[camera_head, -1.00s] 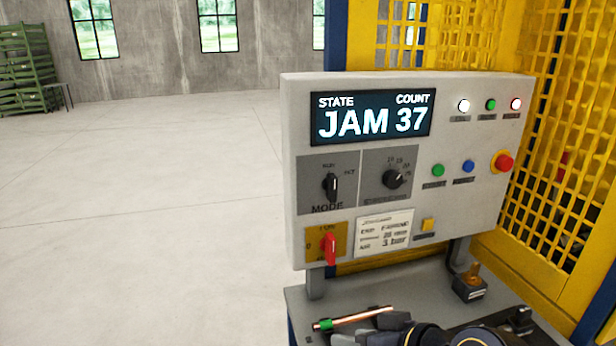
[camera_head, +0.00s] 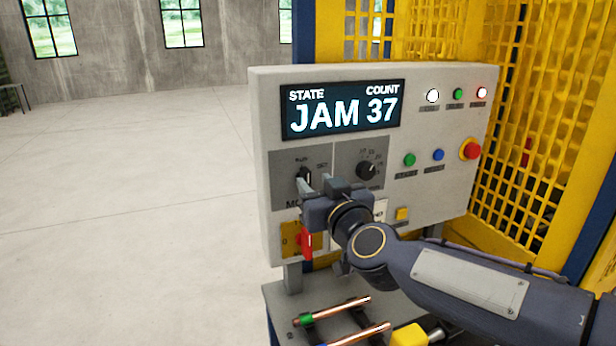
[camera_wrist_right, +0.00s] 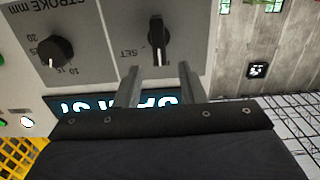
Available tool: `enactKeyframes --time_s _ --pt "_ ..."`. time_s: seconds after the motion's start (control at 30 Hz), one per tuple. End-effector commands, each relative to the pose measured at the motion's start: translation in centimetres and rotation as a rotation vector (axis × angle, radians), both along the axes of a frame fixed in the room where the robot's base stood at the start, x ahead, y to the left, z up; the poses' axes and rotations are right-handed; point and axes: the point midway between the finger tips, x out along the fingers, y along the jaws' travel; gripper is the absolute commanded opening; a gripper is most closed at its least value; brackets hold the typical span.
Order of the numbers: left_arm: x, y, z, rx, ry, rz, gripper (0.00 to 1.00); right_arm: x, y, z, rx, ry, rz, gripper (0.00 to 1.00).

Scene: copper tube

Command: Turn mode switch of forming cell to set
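The black mode switch (camera_head: 304,176) is a knob on a dark grey plate at the left of the control panel (camera_head: 258,120). Its RUN mark is above and its SET mark to the right; the handle stands upright, toward RUN. In the upside-down right wrist view the mode switch (camera_wrist_right: 158,35) shows its white line vertical. My right gripper (camera_head: 313,183) is in front of the plate, partly covering the MODE label. In the wrist view its two fingers (camera_wrist_right: 159,68) are apart and empty, with the knob ahead between their lines and a gap visible. My left gripper is out of view.
A stroke knob (camera_head: 366,170) sits right of the switch. A red-handled switch (camera_head: 304,243) is just below my right gripper. A red emergency button (camera_head: 471,149) is farther right. Copper tubes (camera_head: 335,311) lie on the shelf below. Open floor lies left of the panel.

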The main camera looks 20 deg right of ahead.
Motion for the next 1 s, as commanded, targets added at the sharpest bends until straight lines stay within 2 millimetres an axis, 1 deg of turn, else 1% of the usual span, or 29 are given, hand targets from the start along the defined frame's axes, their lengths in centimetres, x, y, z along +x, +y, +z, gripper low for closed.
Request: enactKeyframes --time_s 0.03,0.1,0.2,0.3,0.43,0.63,0.67,0.9,0.93,1.0 --pt "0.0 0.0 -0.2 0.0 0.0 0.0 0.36 1.0 0.0 -0.1 -0.001 0.002 0.002 0.36" --pt "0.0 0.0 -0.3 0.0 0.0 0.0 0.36 2.1 0.0 -0.2 -0.001 0.002 0.002 0.36" --pt "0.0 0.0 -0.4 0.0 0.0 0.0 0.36 3.4 -0.1 -0.1 0.0 0.002 0.002 0.36" --pt "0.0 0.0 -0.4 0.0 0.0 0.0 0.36 4.2 -0.2 -0.1 -0.001 0.001 0.002 0.36" --pt "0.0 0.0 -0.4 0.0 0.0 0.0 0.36 4.7 -0.3 0.0 0.0 0.0 0.001 0.36" --pt "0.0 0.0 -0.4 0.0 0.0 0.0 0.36 4.7 -0.3 0.0 0.0 0.0 0.001 0.36" --pt "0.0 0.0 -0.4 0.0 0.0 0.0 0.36 4.7 -0.3 0.0 0.0 0.0 0.001 0.34" --pt "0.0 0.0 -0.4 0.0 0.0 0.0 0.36 4.6 -0.3 0.0 0.0 0.0 0.001 0.02" --pt "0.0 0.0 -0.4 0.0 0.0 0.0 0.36 4.6 -0.3 0.0 0.0 0.0 0.001 0.0" --pt "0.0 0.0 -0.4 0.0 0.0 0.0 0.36 4.6 -0.3 0.0 0.0 0.0 0.001 0.0"
